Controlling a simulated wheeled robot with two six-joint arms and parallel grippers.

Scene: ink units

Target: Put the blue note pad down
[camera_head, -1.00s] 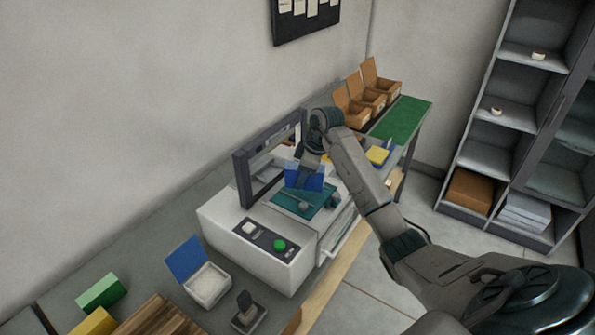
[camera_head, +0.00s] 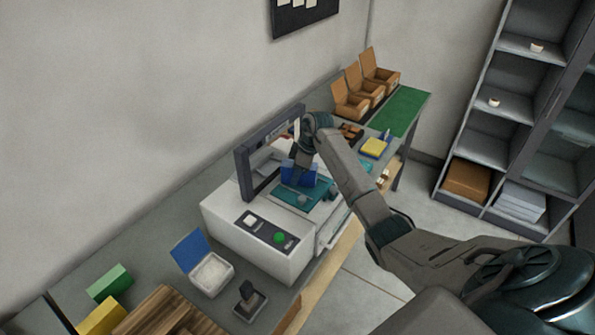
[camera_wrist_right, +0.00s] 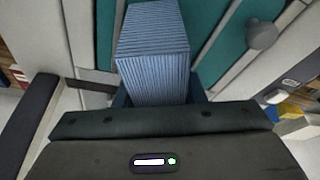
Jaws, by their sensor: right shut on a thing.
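The blue note pad (camera_head: 301,172) is in my right gripper (camera_head: 300,180), over the teal bed (camera_head: 297,200) of the white machine. In the right wrist view the pad (camera_wrist_right: 153,50) shows as a stack of blue-edged sheets standing out from the jaws (camera_wrist_right: 158,98), with teal surface behind it. My right gripper is shut on the pad. Whether the pad touches the bed cannot be told. My left gripper is not in view.
The white machine (camera_head: 225,222) has a dark upright frame (camera_head: 243,174) close left of the gripper and a green button (camera_head: 279,238). A grey knob (camera_wrist_right: 262,34) stands beside the pad. A yellow pad (camera_head: 374,147) and open brown boxes (camera_head: 350,106) lie beyond. An open blue-lidded box (camera_head: 211,274) stands in front.

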